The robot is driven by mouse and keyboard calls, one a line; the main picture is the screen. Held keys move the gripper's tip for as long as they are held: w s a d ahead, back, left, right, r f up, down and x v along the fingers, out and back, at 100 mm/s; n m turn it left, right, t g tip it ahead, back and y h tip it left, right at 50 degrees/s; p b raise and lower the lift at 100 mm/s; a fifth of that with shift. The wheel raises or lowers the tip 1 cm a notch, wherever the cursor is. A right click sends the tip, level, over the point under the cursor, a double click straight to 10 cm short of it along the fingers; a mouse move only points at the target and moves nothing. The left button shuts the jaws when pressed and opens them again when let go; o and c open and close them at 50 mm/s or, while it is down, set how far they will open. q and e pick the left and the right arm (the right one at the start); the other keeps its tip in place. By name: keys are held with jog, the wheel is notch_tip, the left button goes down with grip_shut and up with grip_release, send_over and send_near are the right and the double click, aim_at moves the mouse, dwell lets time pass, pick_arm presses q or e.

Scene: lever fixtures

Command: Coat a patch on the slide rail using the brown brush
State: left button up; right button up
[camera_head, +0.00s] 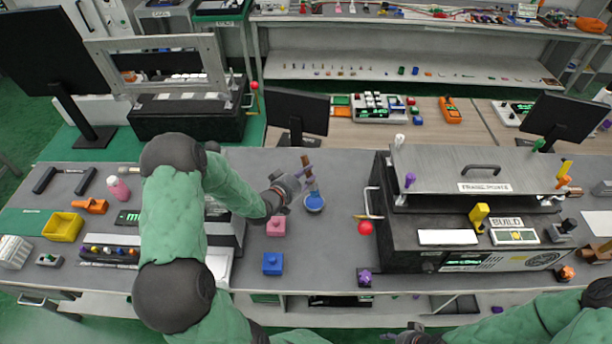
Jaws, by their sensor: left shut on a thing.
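My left gripper (303,179) is over the middle of the grey bench. It is shut on an upright brown brush (305,160), whose brown handle stands up above the fingers. The fingers hide part of the brush. A round dish with blue contents (314,202) sits just below and right of the fingers. I cannot tell whether the brush touches it. I cannot make out for certain which part is the slide rail. My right gripper (410,337) is barely in view at the bottom edge, mostly cut off, so its jaws cannot be read.
A pink block (276,225) and a blue block (272,264) stand in front of the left gripper. A black machine with a metal lid (480,168) and a red ball knob (365,228) stands to the right. A yellow bin (63,227) is at far left. A monitor (297,112) stands behind.

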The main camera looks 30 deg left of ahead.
pick_arm(q)
notch_tip(320, 180, up, 4)
jog(key=shift+f+p, duration=0.1)
jog(key=shift+p, duration=1)
